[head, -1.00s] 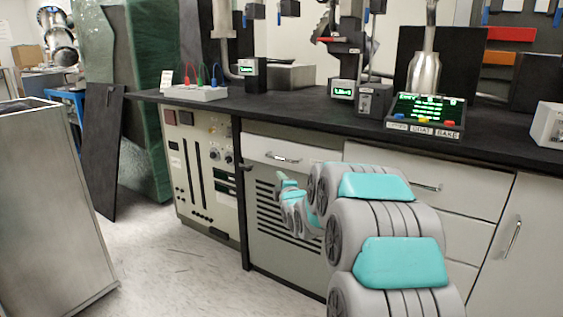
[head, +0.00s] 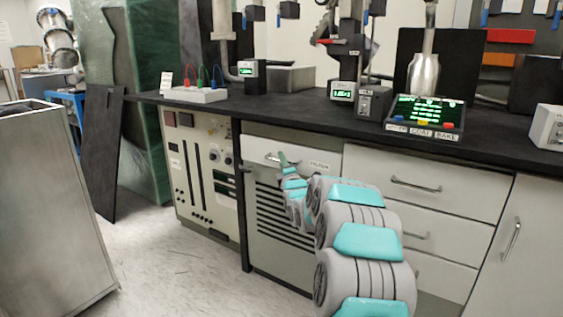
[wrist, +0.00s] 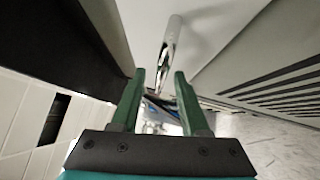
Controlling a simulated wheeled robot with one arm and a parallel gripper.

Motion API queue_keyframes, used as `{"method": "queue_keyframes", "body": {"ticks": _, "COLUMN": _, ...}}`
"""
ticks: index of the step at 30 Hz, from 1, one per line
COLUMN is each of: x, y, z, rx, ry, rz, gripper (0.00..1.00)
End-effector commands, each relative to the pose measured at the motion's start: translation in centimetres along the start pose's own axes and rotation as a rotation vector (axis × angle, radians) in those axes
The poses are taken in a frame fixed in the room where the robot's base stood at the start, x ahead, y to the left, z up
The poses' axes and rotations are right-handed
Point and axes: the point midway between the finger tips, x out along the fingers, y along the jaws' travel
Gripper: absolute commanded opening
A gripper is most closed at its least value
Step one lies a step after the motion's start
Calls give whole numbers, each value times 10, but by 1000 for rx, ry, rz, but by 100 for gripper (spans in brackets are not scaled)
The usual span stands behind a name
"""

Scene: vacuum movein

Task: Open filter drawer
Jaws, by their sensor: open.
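The filter drawer (head: 262,147) is a pale front with a small dark-lettered label, above a slotted vent panel under the black counter. It looks closed. Its silver bar handle (head: 270,157) is partly hidden behind my gripper (head: 284,160) in the head view. In the wrist view the handle (wrist: 171,42) lies just ahead of my gripper (wrist: 158,76), in line with the gap between its two green fingers. The fingers are apart and hold nothing. I cannot tell whether either finger touches the handle. The drawer front (wrist: 215,32) also shows in the wrist view.
The black counter (head: 300,118) overhangs just above the drawer. A control panel cabinet (head: 205,175) stands to the left, and more drawers (head: 420,183) to the right. A grey metal bin (head: 45,215) stands at far left. The floor (head: 170,260) between is clear.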

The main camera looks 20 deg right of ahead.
Motion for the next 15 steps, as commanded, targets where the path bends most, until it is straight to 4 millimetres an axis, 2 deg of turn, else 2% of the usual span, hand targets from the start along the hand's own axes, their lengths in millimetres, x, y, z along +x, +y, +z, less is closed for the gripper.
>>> {"method": "queue_keyframes", "body": {"ticks": 6, "x": 10, "y": -2, "z": -1, "rx": 0, "ry": 0, "rz": -2, "gripper": 45}}
{"method": "queue_keyframes", "body": {"ticks": 15, "x": 11, "y": -2, "z": 0, "rx": 0, "ry": 0, "rz": -2, "gripper": 45}}
